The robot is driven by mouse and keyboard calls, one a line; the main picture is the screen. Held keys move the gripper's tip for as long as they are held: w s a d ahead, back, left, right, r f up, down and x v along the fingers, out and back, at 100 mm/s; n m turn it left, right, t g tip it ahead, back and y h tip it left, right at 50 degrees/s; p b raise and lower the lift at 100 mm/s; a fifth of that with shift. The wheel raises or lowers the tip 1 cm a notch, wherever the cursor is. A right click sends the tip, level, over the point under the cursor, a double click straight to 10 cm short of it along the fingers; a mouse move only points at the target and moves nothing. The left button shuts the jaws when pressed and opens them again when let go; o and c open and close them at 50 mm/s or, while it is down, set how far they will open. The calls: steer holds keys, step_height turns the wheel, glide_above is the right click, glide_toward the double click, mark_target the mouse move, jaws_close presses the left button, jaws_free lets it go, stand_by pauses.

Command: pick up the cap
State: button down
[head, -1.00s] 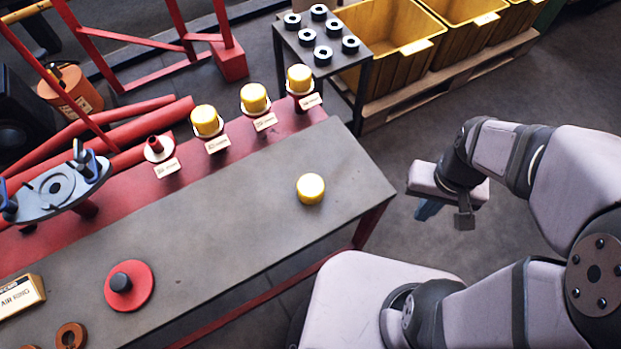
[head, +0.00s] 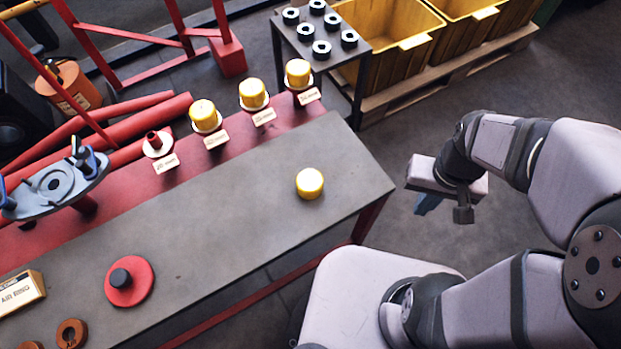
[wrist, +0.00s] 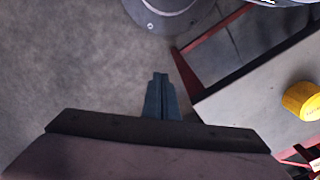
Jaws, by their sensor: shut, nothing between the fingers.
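A yellow cap (head: 310,184) stands alone on the grey bench top (head: 230,215), close to its right end. It also shows at the right edge of the wrist view (wrist: 302,100), partly cut off. Three more yellow caps sit on labelled red stubs along the bench's back: the left one (head: 204,115), the middle one (head: 252,93) and the right one (head: 298,72). A fourth stub (head: 155,142) at the left is bare. My gripper (head: 421,207) is beyond the bench's right end, over the floor. Its fingers (wrist: 161,90) are shut and empty.
A red disc with a dark knob (head: 128,281) lies at the bench's left, near an air ring box (head: 20,293) and brown rings (head: 72,333). A small rack with several black rings (head: 321,49) and yellow bins (head: 398,42) stand behind. The bench middle is clear.

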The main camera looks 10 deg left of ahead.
stand_by(0.3)
steer(key=c, duration=0.9)
jaws_free()
steer(key=shift+c, duration=0.2)
